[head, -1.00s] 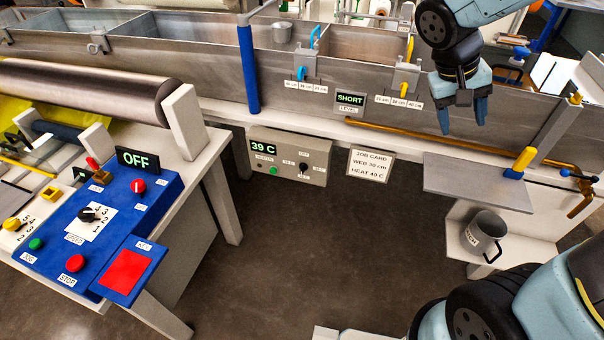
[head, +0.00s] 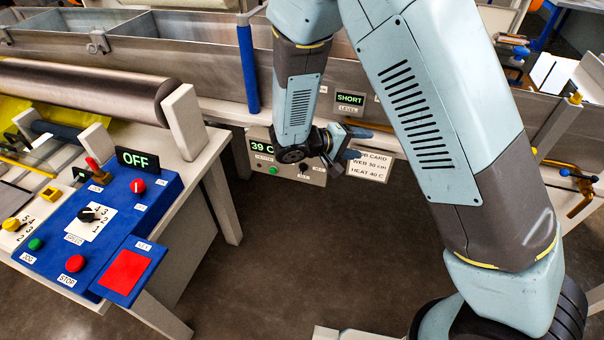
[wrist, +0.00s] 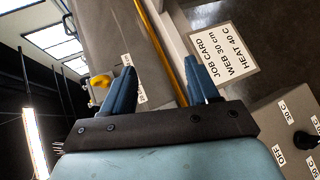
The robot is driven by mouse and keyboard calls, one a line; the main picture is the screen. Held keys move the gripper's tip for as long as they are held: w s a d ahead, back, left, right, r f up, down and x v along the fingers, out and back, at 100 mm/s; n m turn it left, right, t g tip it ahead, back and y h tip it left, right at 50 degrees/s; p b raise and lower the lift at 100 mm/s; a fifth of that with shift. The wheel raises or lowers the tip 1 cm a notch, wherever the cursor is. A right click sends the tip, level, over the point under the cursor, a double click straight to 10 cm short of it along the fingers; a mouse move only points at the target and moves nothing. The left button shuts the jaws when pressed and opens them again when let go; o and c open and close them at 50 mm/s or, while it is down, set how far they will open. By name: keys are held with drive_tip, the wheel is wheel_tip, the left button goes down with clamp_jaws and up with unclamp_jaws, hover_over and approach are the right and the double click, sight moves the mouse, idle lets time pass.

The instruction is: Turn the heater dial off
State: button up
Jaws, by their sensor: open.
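The heater panel (head: 258,165) is a grey box under the bath's front edge. Its display (head: 257,145) shows 39 C, partly covered by my arm. In the wrist view the fingers (wrist: 161,72) are apart, away from the dial.
The job card (head: 367,167) hangs right of the panel and reads HEAT 40 C. A brass pipe (wrist: 160,50) runs along the bath wall. A blue control console (head: 110,220) reading OFF stands at left. The floor in front of the panel is clear.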

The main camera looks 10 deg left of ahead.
drive_tip(key=s+a+f+n+t+y, duration=0.25)
drive_tip(key=a+f+n+t, duration=0.3)
drive_tip(key=a+f, duration=0.5)
drive_tip(key=n+t+y, duration=0.4)
drive_tip(key=y, duration=0.3)
approach(302, 172)
drive_tip(key=shift+n+y, duration=0.25)
drive_tip(key=w, duration=0.9)
drive_tip(key=shift+w+d, duration=0.15)
drive_tip(key=shift+d, duration=0.2)
drive_tip(key=shift+c, duration=0.2)
drive_tip(key=c, duration=0.9)
drive_tip(key=shift+d, duration=0.25)
drive_tip(key=shift+c, duration=0.5)
drive_tip(key=shift+a, duration=0.15)
